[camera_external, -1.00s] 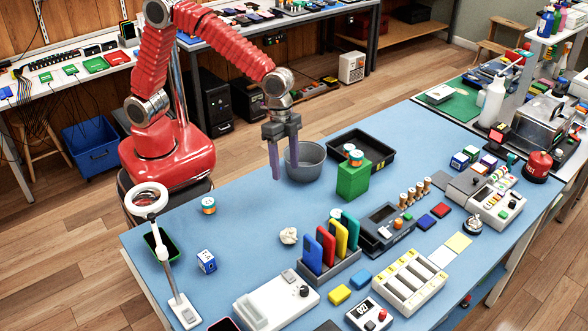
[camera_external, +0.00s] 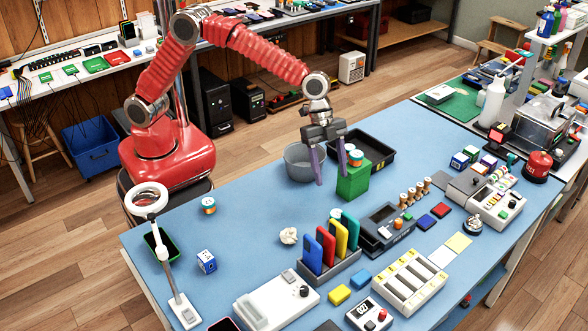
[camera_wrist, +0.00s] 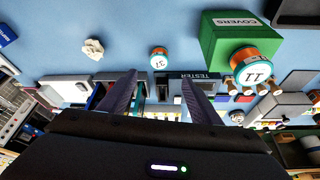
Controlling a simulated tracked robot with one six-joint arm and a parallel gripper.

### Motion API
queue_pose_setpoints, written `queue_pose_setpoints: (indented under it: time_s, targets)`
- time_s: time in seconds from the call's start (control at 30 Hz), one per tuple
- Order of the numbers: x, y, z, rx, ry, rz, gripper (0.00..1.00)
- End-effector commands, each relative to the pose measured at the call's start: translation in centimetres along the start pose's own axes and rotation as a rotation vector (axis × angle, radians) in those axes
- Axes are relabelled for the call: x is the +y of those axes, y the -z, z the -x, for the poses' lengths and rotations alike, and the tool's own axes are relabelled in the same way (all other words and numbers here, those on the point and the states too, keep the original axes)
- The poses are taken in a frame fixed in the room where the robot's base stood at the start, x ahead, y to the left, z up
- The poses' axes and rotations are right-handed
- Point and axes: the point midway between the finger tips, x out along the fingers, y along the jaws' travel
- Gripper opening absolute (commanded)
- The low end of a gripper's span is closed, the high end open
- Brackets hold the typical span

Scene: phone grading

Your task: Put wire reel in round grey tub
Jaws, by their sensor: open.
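Short round reels with orange, white and teal bands are in view. One stands on the green covers box (camera_external: 353,185) and shows in the wrist view as reel 11 (camera_wrist: 254,68). Another, reel 31 (camera_wrist: 159,58), is on the table, mostly hidden behind the phone rack in the external view. A third reel (camera_external: 208,205) stands at the table's left. I cannot tell which is the task's wire reel. The round grey tub (camera_external: 296,170) is at the table's back edge, its inside partly hidden. My gripper (camera_external: 332,180) is open and empty, pointing down between tub and green box.
A black tray (camera_external: 378,158) lies behind the green box. A phone rack (camera_external: 335,268), a tester (camera_external: 383,232) and a row of small copper-coloured spools (camera_external: 415,192) crowd the front and right. A crumpled paper ball (camera_external: 288,236) lies left of the rack; blue mat around it is clear.

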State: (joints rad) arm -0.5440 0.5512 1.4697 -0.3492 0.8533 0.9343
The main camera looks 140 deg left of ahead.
Motion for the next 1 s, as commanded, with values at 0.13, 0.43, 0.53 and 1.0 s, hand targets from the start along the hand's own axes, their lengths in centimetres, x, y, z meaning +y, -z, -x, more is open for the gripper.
queue_pose_setpoints:
  time_s: [0.13, 0.43, 0.53, 1.0]
  targets:
    - [0.0, 0.0, 0.0, 0.0, 0.0, 0.0, 0.58]
    - [0.1, -0.1, -1.5, -0.003, -0.002, 0.001, 0.58]
    - [0.1, -0.1, -2.9, -0.003, -0.002, 0.0, 0.58]
    - [0.1, -0.1, -8.6, -0.001, -0.001, 0.001, 0.58]
